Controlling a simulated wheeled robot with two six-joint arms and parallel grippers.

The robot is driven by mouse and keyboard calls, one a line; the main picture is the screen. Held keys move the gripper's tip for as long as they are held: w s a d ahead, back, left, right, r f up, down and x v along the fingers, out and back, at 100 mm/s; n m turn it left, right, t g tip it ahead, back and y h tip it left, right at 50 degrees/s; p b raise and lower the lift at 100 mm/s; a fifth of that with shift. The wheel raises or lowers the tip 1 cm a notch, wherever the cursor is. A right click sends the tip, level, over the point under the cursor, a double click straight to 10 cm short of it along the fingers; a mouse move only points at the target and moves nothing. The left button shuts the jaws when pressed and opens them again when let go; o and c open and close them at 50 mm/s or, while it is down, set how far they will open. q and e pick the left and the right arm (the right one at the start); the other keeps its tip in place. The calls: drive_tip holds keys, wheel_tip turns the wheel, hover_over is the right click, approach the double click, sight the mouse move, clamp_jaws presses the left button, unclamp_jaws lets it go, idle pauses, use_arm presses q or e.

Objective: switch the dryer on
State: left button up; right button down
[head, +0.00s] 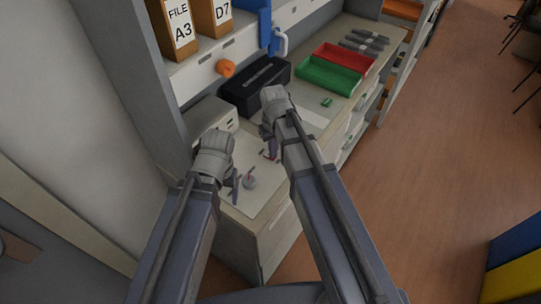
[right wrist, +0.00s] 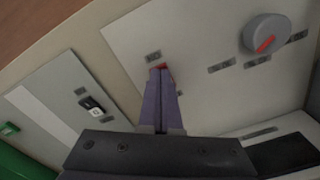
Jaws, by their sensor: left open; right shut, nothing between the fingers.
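A pale control panel (right wrist: 205,100) lies on the counter, and it also shows in the head view (head: 258,205). It carries a round grey knob (right wrist: 265,33) with a red pointer, several small dark labels, and a small red part (right wrist: 160,66) beside one label. My right gripper (right wrist: 161,75) is shut and empty, its fingertips at the red part; I cannot tell whether they touch it. My left gripper (head: 236,184) is open near the knob (head: 249,182) in the head view. Which unit is the dryer is not clear from the frames.
A second plate (right wrist: 60,95) has a small black-and-white switch (right wrist: 92,105). A grey box (head: 211,116), a black box (head: 255,85), a green tray (head: 328,76) and a red tray (head: 343,57) stand behind. A shelf with files (head: 178,28) rises at the back.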

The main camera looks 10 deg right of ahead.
use_arm(q)
drive_tip(key=shift+f, duration=0.15)
use_arm(e)
drive_tip(key=shift+f, duration=0.2)
drive_tip(key=shift+r, duration=0.1)
wheel_tip(320, 180, up, 7)
drive_tip(key=p, duration=0.7)
use_arm(q)
wheel_tip(320, 180, up, 7)
